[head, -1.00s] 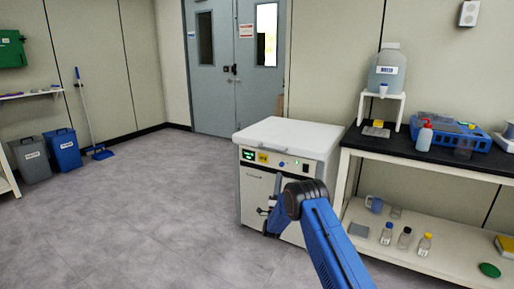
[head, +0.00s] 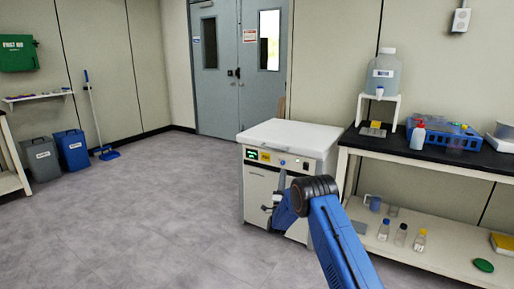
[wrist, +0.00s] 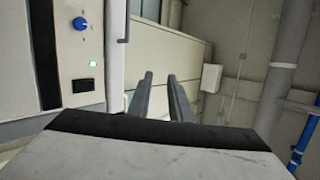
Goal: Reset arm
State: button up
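My blue arm reaches forward from the bottom of the head view, with its dark joint in front of the freeze dryer (head: 258,185), a white cabinet with a flat lid. My gripper (wrist: 160,75) shows in the wrist view as two grey fingers, apart with an empty gap between them. In the head view it is mostly hidden behind my arm joint. The freeze dryer's front panel (wrist: 75,50) also shows at the left of the wrist view, with a blue knob (wrist: 81,23), a green light and a black switch. The fingers do not visibly touch the panel.
A black-topped bench (head: 450,150) stands right of the dryer, holding a water jug (head: 382,76) on a stand and a blue rack (head: 450,136). Its lower shelf (head: 440,247) holds several bottles. Two bins (head: 72,150) stand far left. The floor (head: 140,220) left of the dryer is clear.

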jog(key=s+d+r+n+g+y, duration=0.1)
jog(key=d+r+n+g+y, duration=0.15)
jog(key=r, duration=0.65)
jog(key=s+d+r+n+g+y, duration=0.1)
jog(key=r+n+g+y, duration=0.2)
jog(key=r, duration=0.6)
jog(key=s+d+r+n+g+y, duration=0.1)
jog(key=s+d+r+n+g, duration=0.15)
jog(key=s, duration=0.55)
jog(key=s+d+r+n+g+y, duration=0.1)
jog(key=s+r+n+g, duration=0.2)
jog(key=s, duration=0.4)
jog(key=s+d+f+n+g, duration=0.2)
jog(key=s+f+g, duration=0.1)
jog(key=s, duration=1.7)
jog(key=s+d+f+n+g+h, duration=0.1)
jog(key=s+d+f+n+g, duration=0.2)
jog(key=s, duration=1.7)
jog(key=s+d+f+n+g, duration=0.2)
jog(key=s+f, duration=0.4)
jog(key=s, duration=1.4)
jog(key=d+g, duration=0.1)
jog(key=g, duration=0.1)
jog(key=shift+s+d+f+n+g, duration=0.15)
jog(key=shift+s+d+n+g, duration=0.1)
jog(key=shift+n+g, duration=0.15)
